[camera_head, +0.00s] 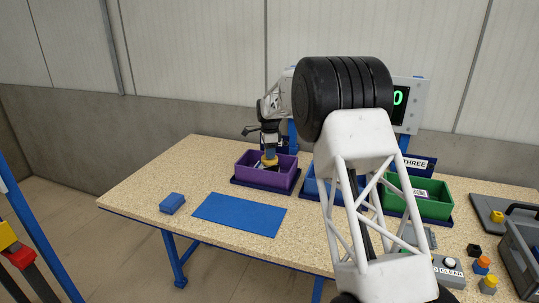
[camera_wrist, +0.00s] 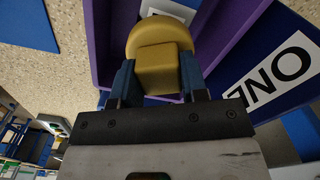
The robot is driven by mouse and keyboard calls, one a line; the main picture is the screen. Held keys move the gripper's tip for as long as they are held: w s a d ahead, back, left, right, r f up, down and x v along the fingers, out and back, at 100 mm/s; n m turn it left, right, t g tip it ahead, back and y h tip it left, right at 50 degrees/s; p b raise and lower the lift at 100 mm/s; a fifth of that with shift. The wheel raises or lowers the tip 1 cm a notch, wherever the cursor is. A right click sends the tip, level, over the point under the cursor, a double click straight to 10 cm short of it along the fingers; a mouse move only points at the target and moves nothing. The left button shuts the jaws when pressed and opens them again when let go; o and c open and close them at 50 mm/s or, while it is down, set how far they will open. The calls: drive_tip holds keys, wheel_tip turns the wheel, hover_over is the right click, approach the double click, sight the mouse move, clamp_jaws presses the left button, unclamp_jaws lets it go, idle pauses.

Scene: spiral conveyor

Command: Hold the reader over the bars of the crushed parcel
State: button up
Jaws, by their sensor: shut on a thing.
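My gripper (camera_head: 268,150) is shut on a yellow, blocky piece with a rounded end (camera_wrist: 158,60), which looks like the reader. Its two fingers grip it from both sides. The reader also shows in the head view (camera_head: 269,162), low over or inside the purple crate (camera_head: 262,179). In the wrist view a pale white-grey patch (camera_wrist: 170,10) lies beyond the reader within the purple crate (camera_wrist: 103,45). It may be a parcel's label. No bars can be made out, and the reader hides part of the crate's inside. I cannot tell which parcel is crushed.
A blue block (camera_head: 172,203) and a flat blue mat (camera_head: 240,213) lie at the table's left. A blue crate (camera_head: 316,190) and a green crate (camera_head: 450,206) stand to the right. A grey toolbox (camera_head: 516,250) is far right. My arm hides the table's middle.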

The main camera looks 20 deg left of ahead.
drive_tip(key=shift+r, duration=2.8)
drive_tip(key=shift+o, duration=1)
drive_tip(key=shift+c, duration=1)
